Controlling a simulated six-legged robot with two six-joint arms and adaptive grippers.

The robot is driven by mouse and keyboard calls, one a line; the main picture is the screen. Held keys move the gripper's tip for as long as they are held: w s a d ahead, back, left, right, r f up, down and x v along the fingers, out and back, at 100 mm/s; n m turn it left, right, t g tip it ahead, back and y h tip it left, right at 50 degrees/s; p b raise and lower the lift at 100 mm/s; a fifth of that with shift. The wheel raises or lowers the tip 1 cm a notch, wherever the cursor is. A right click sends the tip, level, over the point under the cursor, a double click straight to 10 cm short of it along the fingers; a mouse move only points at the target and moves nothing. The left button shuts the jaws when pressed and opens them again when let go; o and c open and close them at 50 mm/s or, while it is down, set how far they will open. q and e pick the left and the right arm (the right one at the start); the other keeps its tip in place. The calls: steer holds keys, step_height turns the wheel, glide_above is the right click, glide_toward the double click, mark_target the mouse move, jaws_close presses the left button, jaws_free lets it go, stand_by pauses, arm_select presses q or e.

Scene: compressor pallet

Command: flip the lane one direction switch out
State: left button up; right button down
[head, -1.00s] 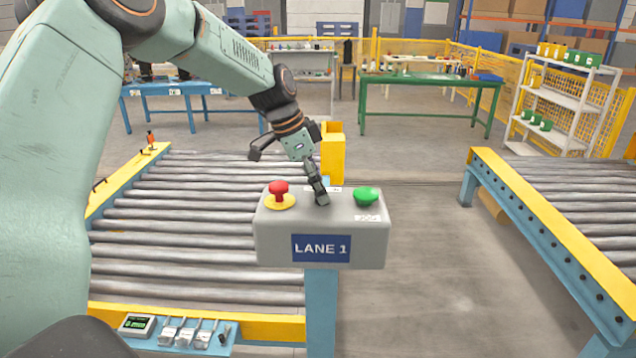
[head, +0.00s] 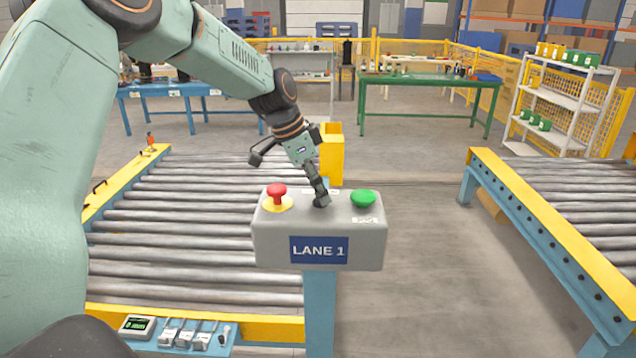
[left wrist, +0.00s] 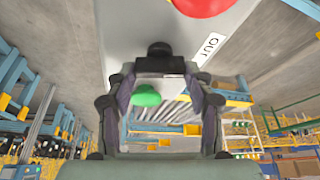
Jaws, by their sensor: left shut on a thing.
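The grey LANE 1 control box (head: 273,240) stands on a blue post, with a red mushroom button (head: 277,192) on a yellow base and a green button (head: 363,197). The direction switch (head: 320,203) is a small black knob between them, mostly hidden by my left gripper (head: 318,194). That gripper reaches down from above and is shut on the switch. In the left wrist view the dark switch knob (left wrist: 159,49) shows beyond the fingers, near an OUT label (left wrist: 210,46). The switch's exact setting is hard to read. My right gripper is not in view.
A roller conveyor (head: 200,242) lies behind and left of the box, with a yellow post (head: 332,155) close behind the box. Another conveyor (head: 560,235) stands at the right. The floor between is mostly clear. A green table (head: 430,80) and white shelf (head: 565,98) stand farther back.

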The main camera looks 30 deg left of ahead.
arm_select(q)
steer(key=n+p, duration=0.1)
steer(key=n+y+p, duration=0.1)
steer(key=n+p, duration=0.1)
steer(key=shift+s+d+n+t, duration=0.15)
steer(key=shift+s+n+t, duration=0.05)
steer(key=shift+n+t, duration=0.1)
steer(key=shift+f+n+y, duration=0.2)
steer(key=shift+n+y, duration=0.3)
steer(key=shift+n, duration=0.5)
steer(key=o, duration=0.8)
steer(key=shift+c, duration=0.2)
steer(key=o, duration=0.4)
steer(key=shift+r, duration=0.1)
